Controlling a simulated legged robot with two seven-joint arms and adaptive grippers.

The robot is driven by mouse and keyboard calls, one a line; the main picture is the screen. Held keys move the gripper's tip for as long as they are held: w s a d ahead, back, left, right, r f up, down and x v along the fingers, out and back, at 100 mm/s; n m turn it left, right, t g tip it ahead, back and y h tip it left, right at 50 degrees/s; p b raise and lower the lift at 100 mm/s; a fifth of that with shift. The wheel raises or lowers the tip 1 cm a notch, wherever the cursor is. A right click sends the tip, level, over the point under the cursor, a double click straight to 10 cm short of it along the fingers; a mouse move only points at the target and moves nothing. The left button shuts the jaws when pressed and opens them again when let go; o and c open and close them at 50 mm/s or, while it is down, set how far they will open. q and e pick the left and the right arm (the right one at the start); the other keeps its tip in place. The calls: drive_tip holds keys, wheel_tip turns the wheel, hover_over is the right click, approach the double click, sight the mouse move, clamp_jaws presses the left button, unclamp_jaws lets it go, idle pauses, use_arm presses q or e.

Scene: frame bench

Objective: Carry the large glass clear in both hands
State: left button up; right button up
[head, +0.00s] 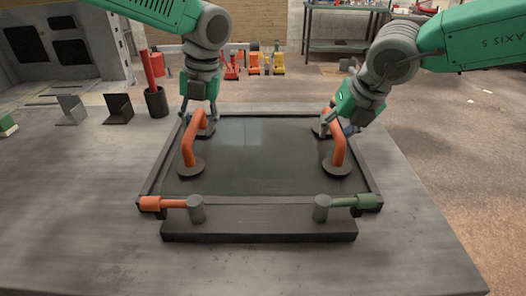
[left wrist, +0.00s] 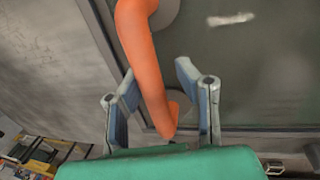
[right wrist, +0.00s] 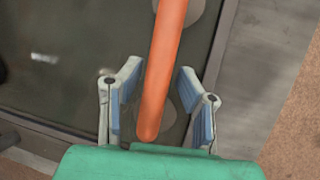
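The large glass (head: 262,160) is a dark pane lying flat in a dark frame (head: 374,190) on the grey bench. Two orange handles on round dark pads stand on it, a left handle (head: 188,150) and a right handle (head: 340,155). My left gripper (head: 203,122) is at the far end of the left handle. In the left wrist view the left handle (left wrist: 148,60) passes between its open fingers, with gaps on both sides. My right gripper (head: 335,122) is at the far end of the right handle. In the right wrist view the right handle (right wrist: 162,70) lies between its open fingers.
An orange-handled clamp (head: 170,203) and a green-handled clamp (head: 345,202) sit on a dark bar (head: 258,230) at the frame's near edge. A dark cup (head: 156,102) and small angled plates (head: 119,108) stand at the left. The bench front is clear.

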use_arm(q)
drive_tip(key=shift+a, duration=0.3)
use_arm(e)
drive_tip(key=shift+a, duration=0.25)
use_arm(q)
drive_tip(key=shift+w+r, duration=0.1)
drive_tip(key=shift+r, duration=0.3)
use_arm(e)
drive_tip(key=shift+a, duration=0.1)
drive_tip(key=shift+d+f, duration=0.1)
drive_tip(key=shift+d, duration=0.25)
drive_tip(key=shift+a+r, duration=0.1)
drive_tip(key=shift+r, duration=0.15)
use_arm(q)
wheel_tip(320, 180, up, 11)
drive_tip(key=d, duration=0.2)
drive_tip(key=shift+d, duration=0.4)
use_arm(e)
drive_tip(key=v, duration=1.1)
drive_tip(key=shift+d, duration=0.25)
drive_tip(key=shift+s+a+r, duration=0.1)
drive_tip(key=shift+s+r, duration=0.05)
drive_tip(key=shift+r, duration=0.05)
